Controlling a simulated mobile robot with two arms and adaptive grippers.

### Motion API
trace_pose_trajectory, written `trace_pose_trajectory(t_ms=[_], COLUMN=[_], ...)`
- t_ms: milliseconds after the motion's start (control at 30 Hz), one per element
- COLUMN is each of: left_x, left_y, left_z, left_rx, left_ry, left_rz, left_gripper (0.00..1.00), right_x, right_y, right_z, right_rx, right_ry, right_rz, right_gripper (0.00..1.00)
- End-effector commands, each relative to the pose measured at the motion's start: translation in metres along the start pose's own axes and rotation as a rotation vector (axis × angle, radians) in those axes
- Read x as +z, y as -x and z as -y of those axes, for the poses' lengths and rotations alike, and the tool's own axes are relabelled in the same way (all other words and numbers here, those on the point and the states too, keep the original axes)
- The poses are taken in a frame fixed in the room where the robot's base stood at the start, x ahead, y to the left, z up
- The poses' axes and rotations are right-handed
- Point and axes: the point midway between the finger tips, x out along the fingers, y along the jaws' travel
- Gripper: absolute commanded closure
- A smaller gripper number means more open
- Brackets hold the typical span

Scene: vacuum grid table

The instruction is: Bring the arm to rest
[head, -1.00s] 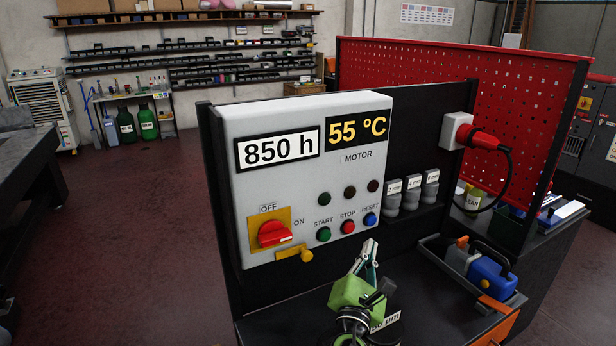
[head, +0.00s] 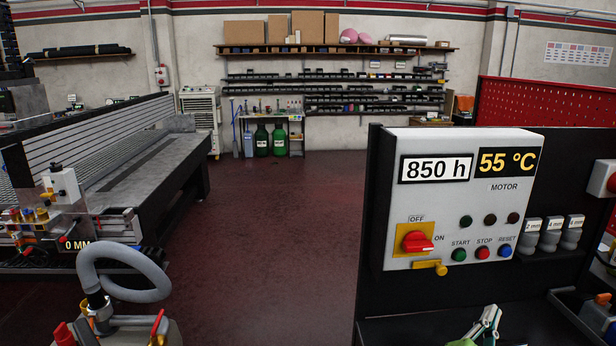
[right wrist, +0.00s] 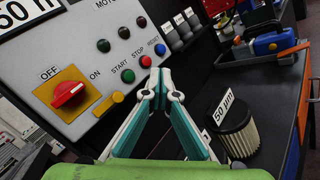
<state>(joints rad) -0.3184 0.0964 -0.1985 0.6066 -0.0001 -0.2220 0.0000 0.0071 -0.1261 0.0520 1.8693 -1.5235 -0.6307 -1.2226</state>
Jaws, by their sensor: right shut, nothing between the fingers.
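My right gripper (head: 486,322) shows at the bottom edge of the head view, in front of the control panel (head: 520,160). In the right wrist view its teal and white fingers (right wrist: 158,75) meet at the tips, shut and empty. The tips appear just below the row of green, red and blue buttons on the panel; I cannot tell the gap to them. The red rotary switch (head: 417,242) on its yellow plate is to the left of the gripper. My left gripper is not in view.
A filter labelled 50 µm (right wrist: 238,130) stands on the dark bench right of my fingers, near a blue and orange tool (right wrist: 275,42). A grey hose (head: 125,270) and a long slatted table (head: 130,150) are at left. Open floor (head: 275,220) lies between.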

Motion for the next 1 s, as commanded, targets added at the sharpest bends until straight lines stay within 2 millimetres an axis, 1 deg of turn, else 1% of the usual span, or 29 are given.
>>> trace_pose_trajectory(t_ms=[33,200,300,467,567,667,767,800,867,900,967,1000], left_x=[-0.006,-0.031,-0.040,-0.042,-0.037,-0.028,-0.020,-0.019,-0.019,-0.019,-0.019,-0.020], left_y=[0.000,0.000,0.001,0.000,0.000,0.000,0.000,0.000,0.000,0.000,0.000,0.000], left_z=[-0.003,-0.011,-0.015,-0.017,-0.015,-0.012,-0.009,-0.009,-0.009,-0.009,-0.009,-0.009], left_rx=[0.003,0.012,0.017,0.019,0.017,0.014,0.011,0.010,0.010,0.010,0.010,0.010], left_ry=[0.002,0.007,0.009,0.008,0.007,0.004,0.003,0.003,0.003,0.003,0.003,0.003], left_rz=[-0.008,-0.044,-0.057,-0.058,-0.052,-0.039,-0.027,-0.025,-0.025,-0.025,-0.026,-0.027], left_gripper=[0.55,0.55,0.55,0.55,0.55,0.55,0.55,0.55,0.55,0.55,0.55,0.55], right_x=[0.001,-0.002,-0.005,-0.014,-0.025,-0.041,-0.062,-0.070,-0.081,-0.086,-0.091,-0.094], right_y=[0.003,0.013,0.021,0.041,0.060,0.090,0.137,0.159,0.189,0.208,0.234,0.251], right_z=[0.007,0.030,0.046,0.076,0.099,0.123,0.147,0.153,0.160,0.164,0.166,0.167], right_rx=[-0.018,-0.085,-0.136,-0.251,-0.354,-0.496,-0.704,-0.796,-0.922,-1.001,-1.108,-1.174], right_ry=[-0.039,-0.186,-0.291,-0.504,-0.662,-0.851,-1.065,-1.140,-1.228,-1.274,-1.326,-1.352], right_rz=[-0.007,-0.037,-0.059,-0.106,-0.144,-0.192,-0.251,-0.273,-0.298,-0.311,-0.327,-0.336], right_gripper=[1.00,1.00,1.00,1.00,1.00,1.00,1.00,1.00,1.00,1.00,1.00,1.00])
